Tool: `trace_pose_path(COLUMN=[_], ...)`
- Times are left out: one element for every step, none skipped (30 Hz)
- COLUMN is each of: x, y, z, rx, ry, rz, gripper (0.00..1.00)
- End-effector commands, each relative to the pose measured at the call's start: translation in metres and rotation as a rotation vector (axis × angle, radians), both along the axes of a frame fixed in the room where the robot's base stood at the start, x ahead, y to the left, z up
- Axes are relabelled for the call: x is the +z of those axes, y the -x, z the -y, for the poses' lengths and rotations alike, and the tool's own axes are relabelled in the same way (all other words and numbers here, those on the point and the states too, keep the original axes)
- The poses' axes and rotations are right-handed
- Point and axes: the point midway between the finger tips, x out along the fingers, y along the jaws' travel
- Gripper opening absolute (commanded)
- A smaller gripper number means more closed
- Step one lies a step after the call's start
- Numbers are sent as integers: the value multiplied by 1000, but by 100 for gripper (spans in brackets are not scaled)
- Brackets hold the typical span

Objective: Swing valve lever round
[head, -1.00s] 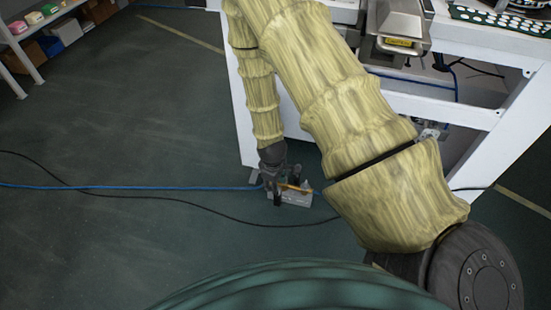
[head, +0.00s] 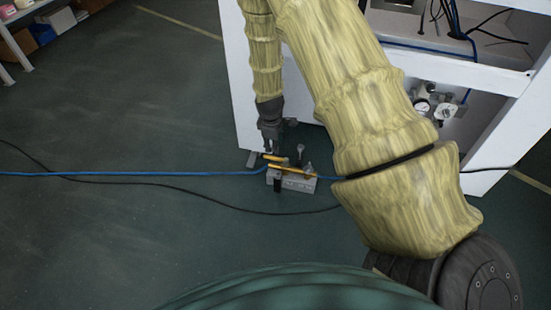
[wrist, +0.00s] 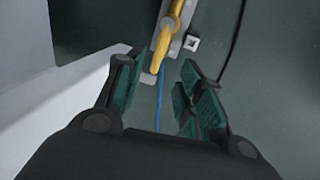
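The valve is a small grey block (head: 294,183) on the floor beside the white cabinet, with yellow-orange lever parts (head: 292,171) on top. In the wrist view the yellow lever (wrist: 163,45) lies ahead of the fingers, near the top edge. My gripper (head: 271,148) points down just behind the block's left end, on the cabinet side. I cannot tell whether a finger touches the lever.
A blue hose (head: 130,174) runs along the floor to the valve. A black cable (head: 185,189) crosses the floor nearby. The white cabinet (head: 243,95) stands close behind the gripper, with a gauge (head: 422,107) inside. Open floor lies left.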

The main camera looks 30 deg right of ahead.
Motion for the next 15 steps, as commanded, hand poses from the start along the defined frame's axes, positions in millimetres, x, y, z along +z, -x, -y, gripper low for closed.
trace_pose_path(x=[-9, -14, -20, -25, -30, -36, -41, -46, -53, -58, -62, -68, -72, -76, -81], y=[0, 0, -1, -1, -2, -3, -4, -4, -5, -5, -6, -7, -8, -9, -9], z=[1, 1, 2, 3, 4, 5, 6, 6, 7, 8, 9, 9, 10, 11, 11], rx=[-1, -1, -1, -2, -2, -2, -2, -1, -1, -2, -2, -2, -2, -2, -1], ry=[0, -1, -1, 0, 0, -1, -1, -1, 0, 0, -1, 0, 0, 0, 0], rz=[-1, -2, -2, -1, -1, 0, 0, -1, -1, -1, 0, 0, 0, 0, 0], gripper=[37, 37, 37, 37, 37, 37, 37, 37, 37, 37, 37, 37, 37, 37, 37])
